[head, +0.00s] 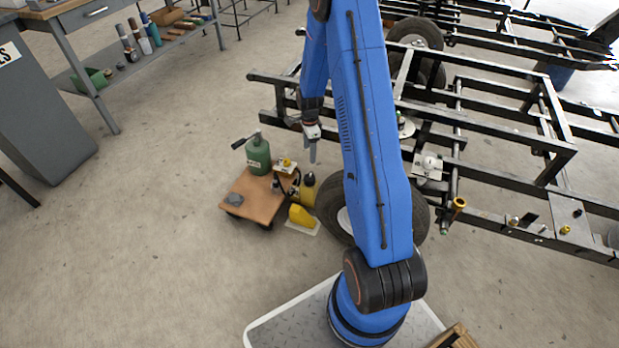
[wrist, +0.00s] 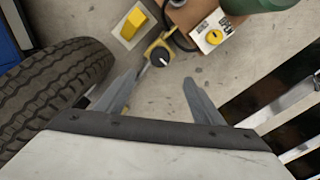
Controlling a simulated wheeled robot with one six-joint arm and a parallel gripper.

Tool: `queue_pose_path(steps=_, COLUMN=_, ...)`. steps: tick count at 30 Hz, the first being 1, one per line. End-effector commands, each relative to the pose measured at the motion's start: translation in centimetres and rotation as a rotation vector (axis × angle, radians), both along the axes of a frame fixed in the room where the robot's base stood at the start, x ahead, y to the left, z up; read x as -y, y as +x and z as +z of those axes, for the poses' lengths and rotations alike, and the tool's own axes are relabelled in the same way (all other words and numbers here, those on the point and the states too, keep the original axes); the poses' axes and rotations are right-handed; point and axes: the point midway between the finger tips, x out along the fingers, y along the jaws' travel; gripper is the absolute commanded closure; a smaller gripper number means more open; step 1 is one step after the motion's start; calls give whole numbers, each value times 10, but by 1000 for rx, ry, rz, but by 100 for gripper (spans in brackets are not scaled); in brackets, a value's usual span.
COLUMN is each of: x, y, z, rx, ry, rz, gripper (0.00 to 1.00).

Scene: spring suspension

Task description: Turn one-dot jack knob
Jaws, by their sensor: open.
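A black round knob (wrist: 160,56) with a pale line on its face sits on a yellow jack body in the wrist view. In the head view the yellow jack (head: 307,194) stands on the floor between the wooden dolly and the tyre. No dot marks can be made out. My gripper (wrist: 159,82) is open and empty, and in the wrist view the knob appears just beyond the gap between its fingertips. In the head view my gripper (head: 312,150) points down above the jack's area, apart from it.
A tyre (head: 335,205) and the black frame (head: 470,145) stand close right.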

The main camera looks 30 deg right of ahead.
Motion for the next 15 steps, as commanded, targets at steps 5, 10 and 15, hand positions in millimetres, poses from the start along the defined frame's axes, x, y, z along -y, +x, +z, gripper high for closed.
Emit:
queue_pose_path(steps=5, x=0, y=-1, z=-19, rx=-4, ry=1, rz=0, gripper=38)
queue_pose_path(steps=10, x=0, y=-1, z=-47, rx=-3, ry=1, rz=1, gripper=38)
queue_pose_path(steps=15, x=0, y=-1, z=-76, rx=-3, ry=1, rz=2, gripper=38)
